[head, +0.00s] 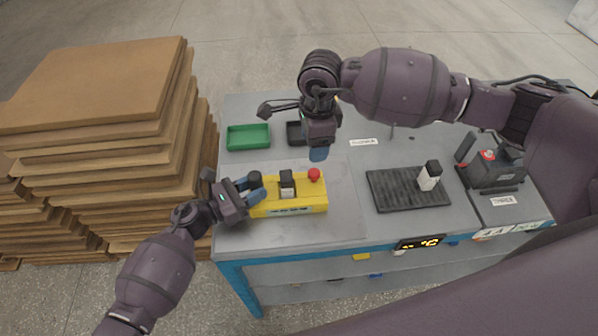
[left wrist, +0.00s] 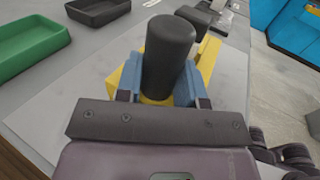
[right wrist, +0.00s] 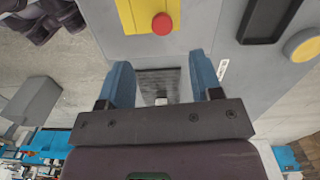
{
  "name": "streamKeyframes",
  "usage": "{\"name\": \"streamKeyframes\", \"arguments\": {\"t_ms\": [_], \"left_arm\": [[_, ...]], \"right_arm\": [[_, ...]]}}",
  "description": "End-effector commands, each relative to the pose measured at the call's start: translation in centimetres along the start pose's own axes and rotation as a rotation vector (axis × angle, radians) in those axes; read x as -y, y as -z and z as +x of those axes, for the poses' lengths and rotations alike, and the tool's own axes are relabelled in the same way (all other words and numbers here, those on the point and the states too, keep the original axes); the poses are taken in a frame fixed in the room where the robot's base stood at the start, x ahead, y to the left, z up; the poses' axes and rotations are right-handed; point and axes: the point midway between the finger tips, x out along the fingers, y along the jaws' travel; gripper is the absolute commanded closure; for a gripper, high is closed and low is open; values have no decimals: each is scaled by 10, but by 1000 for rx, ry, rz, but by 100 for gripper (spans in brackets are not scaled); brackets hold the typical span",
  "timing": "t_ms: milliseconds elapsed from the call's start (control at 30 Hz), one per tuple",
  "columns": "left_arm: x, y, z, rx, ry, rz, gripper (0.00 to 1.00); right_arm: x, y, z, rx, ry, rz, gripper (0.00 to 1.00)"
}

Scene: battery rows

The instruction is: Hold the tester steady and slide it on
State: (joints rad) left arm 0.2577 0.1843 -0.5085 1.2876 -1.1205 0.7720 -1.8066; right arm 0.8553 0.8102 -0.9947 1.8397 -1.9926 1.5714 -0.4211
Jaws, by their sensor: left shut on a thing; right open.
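The yellow tester (head: 310,204) lies on the left part of the grey table. It has a black handle post (left wrist: 168,58) at its left end, a red button (head: 314,174) at its right end and a battery with a black top (head: 287,181) seated in its middle. My left gripper (head: 251,190) is shut around the black post, with blue fingers on either side of it. My right gripper (head: 319,154) is open and empty, above the table behind the red button. In the right wrist view the tester's red button (right wrist: 162,23) lies beyond the fingers.
A black ribbed mat (head: 392,201) carries a white battery with black top (head: 428,178). A green tray (head: 248,137) and a dark tray (head: 294,133) stand at the back. A dark device (head: 493,174) stands at the right. Stacked brown boards (head: 95,85) rise left of the table.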

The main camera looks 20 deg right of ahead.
Motion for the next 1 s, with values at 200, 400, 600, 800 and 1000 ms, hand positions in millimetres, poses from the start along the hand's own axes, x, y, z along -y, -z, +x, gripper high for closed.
{"name": "streamKeyframes", "arguments": {"t_ms": [200,400,600,800,1000], "left_arm": [[0,0,0,-2,0,2,100],[0,0,0,-2,0,2,100],[0,0,0,-2,0,2,100],[0,1,0,-2,0,2,100],[0,0,0,-2,0,2,100]], "right_arm": [[0,-1,-6,6,1,271,41],[1,-1,-12,4,4,565,41],[2,1,-17,-3,10,855,41],[2,3,-18,-14,16,1102,41],[1,4,-18,-20,19,1241,41]]}}
